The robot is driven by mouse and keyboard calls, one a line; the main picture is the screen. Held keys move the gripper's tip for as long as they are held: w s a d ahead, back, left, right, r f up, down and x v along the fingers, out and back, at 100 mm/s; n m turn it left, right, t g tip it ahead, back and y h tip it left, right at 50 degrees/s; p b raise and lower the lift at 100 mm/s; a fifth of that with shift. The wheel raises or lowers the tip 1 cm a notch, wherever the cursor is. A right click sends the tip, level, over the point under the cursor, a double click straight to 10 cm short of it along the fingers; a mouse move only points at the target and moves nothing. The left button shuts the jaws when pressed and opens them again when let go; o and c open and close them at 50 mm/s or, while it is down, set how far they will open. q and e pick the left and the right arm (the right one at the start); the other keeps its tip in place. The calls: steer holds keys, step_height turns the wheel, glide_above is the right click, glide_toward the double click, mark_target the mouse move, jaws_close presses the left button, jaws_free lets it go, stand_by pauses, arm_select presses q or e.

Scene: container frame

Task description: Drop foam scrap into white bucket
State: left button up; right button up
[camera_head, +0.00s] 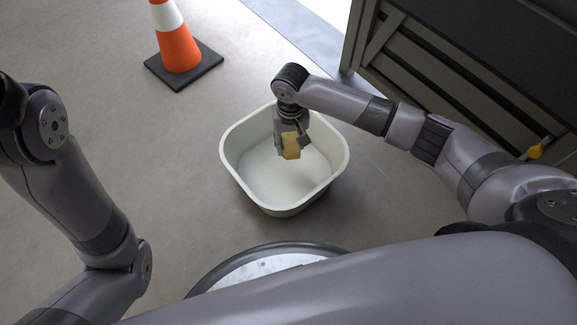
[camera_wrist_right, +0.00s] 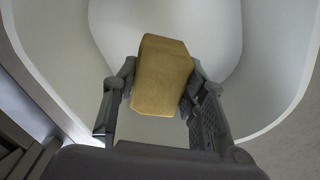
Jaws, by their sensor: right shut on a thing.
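The foam scrap (camera_head: 291,146) is a small yellow-tan block. My right gripper (camera_head: 293,140) is shut on it and points down over the white bucket (camera_head: 240,190). The bucket is a wide, open tub with rounded corners on the floor, and no other thing shows inside it. In the right wrist view the foam scrap (camera_wrist_right: 161,76) sits between the two fingers, with the bucket's pale inside (camera_wrist_right: 110,30) behind it. I cannot tell how far the foam is above the bucket's bottom. My left arm shows at the left, but its gripper is out of view.
An orange and white traffic cone (camera_head: 178,50) on a dark base stands on the floor at the upper left. A grey slatted container wall (camera_head: 470,75) stands at the right, with a small yellow fitting (camera_head: 538,150). The floor left of the bucket is clear.

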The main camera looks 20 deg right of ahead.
steer(key=o, duration=0.8)
step_height(320, 180, up, 12)
stand_by(0.6)
stand_by(0.3)
